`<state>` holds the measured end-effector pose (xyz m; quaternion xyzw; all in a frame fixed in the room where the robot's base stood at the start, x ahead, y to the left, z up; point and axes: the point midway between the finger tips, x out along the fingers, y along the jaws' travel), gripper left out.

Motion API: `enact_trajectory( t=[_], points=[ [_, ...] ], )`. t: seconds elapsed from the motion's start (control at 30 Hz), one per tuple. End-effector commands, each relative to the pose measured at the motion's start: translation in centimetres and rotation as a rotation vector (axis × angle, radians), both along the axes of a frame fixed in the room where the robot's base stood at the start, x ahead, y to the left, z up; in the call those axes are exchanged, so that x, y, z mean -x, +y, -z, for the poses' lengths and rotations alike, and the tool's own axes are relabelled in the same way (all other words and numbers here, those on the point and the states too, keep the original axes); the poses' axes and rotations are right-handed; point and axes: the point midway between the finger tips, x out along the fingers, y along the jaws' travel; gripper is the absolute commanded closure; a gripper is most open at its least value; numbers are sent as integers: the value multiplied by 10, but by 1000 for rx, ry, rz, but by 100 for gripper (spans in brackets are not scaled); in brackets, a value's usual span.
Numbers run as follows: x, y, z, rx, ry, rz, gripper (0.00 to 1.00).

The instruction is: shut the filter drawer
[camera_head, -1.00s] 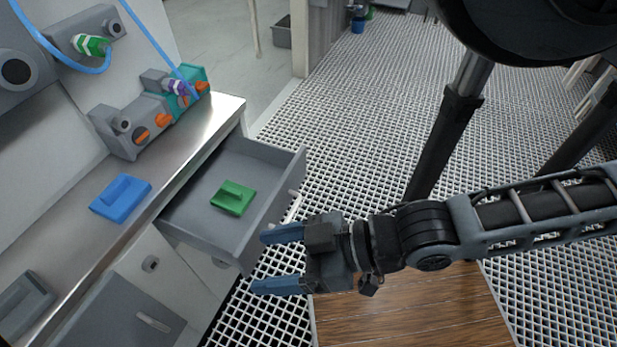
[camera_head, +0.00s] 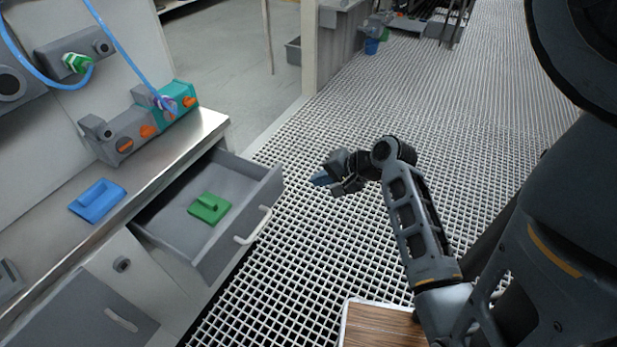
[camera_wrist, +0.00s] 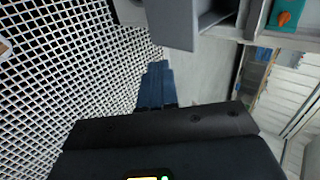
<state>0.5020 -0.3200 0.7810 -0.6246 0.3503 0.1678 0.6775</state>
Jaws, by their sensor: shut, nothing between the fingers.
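The grey filter drawer (camera_head: 180,234) stands pulled out from under the steel counter in the head view, its white bar handle (camera_head: 254,226) on the front panel. A green block with a raised grip (camera_head: 209,208) lies inside it. My gripper (camera_head: 318,180) is to the right of the drawer front, apart from it, with its blue fingers pointing left. In the wrist view the blue fingers (camera_wrist: 156,84) are together and empty. A grey panel, seemingly the drawer's (camera_wrist: 172,22), shows beyond their tips at the top. The handle cannot be made out there.
A blue block (camera_head: 97,201) lies on the counter (camera_head: 60,238), near grey and teal valve units (camera_head: 128,137). A closed grey front (camera_head: 88,312) is below left. A wooden board (camera_head: 380,328) lies at the bottom.

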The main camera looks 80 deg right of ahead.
Motion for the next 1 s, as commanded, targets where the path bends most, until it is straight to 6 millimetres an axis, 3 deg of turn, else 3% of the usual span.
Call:
enact_trajectory(
  t=[0.27, 0.73, 1.0],
  points=[
    [-9, -10, 7, -27, -16, 13, 100],
    [-72, -28, 68, -26, -14, 12, 100],
    [-102, -37, 64, -22, -14, 12, 100]
  ],
)
